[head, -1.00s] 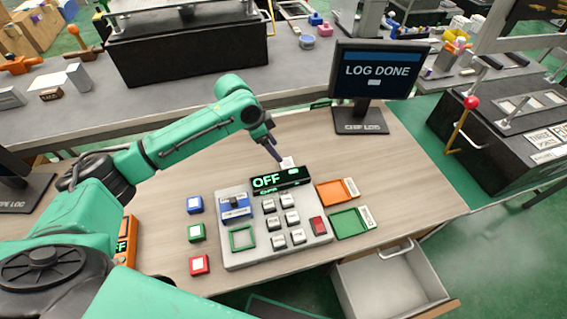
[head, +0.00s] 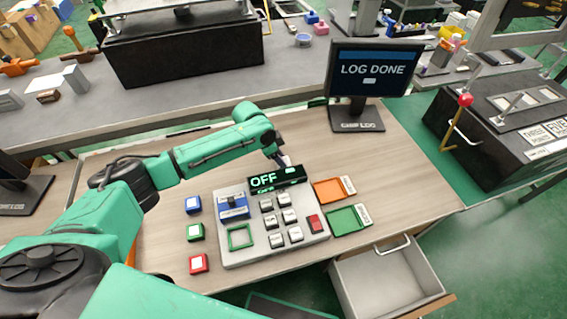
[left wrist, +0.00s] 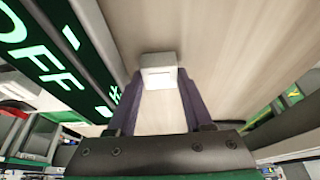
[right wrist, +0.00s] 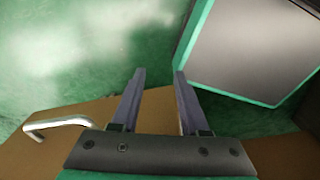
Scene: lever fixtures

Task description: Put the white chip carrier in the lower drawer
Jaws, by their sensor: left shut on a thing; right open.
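The white chip carrier (left wrist: 158,66) is a small white block between the purple fingers of my left gripper (left wrist: 158,82), which is shut on it. In the head view my left gripper (head: 283,162) is just behind the OFF display; the display hides most of the carrier there. An open grey drawer (head: 385,285) sticks out at the table's front right and looks empty. I cannot tell whether it is the lower one. My right gripper (right wrist: 158,78) is open and empty, above a brown panel with a silver handle (right wrist: 55,126); it is not visible in the head view.
A button panel (head: 275,240) with the OFF display (head: 276,179) stands mid-table. Orange (head: 328,190) and green (head: 347,220) trays lie to its right. A monitor (head: 372,70) reading LOG DONE stands behind. The wooden table (head: 390,160) is clear on the right.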

